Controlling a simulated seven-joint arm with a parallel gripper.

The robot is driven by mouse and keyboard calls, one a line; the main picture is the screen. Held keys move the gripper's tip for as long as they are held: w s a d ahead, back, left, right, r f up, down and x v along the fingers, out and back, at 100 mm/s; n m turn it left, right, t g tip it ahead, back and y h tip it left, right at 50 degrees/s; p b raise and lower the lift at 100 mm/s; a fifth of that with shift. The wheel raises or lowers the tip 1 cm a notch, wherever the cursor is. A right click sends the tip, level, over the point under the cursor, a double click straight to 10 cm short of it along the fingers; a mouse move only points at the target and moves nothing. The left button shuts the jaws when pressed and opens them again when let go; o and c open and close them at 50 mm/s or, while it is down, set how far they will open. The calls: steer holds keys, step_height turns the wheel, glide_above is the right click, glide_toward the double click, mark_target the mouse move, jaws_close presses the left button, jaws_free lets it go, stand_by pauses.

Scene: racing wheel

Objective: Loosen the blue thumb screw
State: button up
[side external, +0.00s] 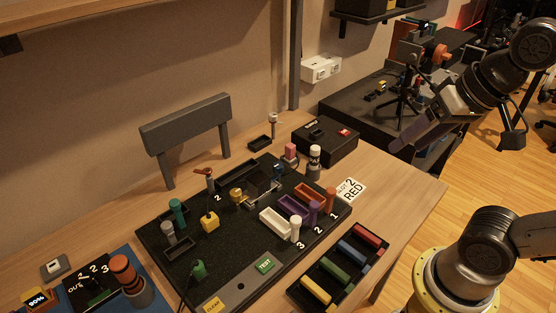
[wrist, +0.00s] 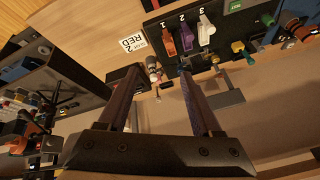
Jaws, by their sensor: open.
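My gripper (side external: 394,147) is raised at the right, above and away from the black board (side external: 225,274). In the wrist view its two fingers (wrist: 158,76) are apart with nothing held. A teal knob (side external: 177,208) stands upright at the board's left side. A yellow knob (side external: 237,195) stands near the number 2, and a yellow block (side external: 209,222) lies in front of it. Orange (side external: 330,197), purple (side external: 315,210) and white (side external: 295,228) knobs stand by slots numbered 1, 2 and 3.
A black tray (side external: 292,291) of coloured bars lies at the table's front. A black box with a red button (side external: 344,132) stands behind the board. A grey upright panel (side external: 186,124) stands at the back left. The air between my gripper and the board looks clear.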

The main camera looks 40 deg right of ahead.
steer(key=w+r+m+g, duration=0.1)
steer(key=w+r+m, duration=0.45)
steer(key=w, duration=0.35)
steer(key=m+g, duration=0.5)
glide_above(278, 163)
step_height(278, 163, down, 12)
steer(key=shift+n, duration=0.25)
step_height(278, 163, down, 14)
steer(key=shift+f, duration=0.1)
jaws_close()
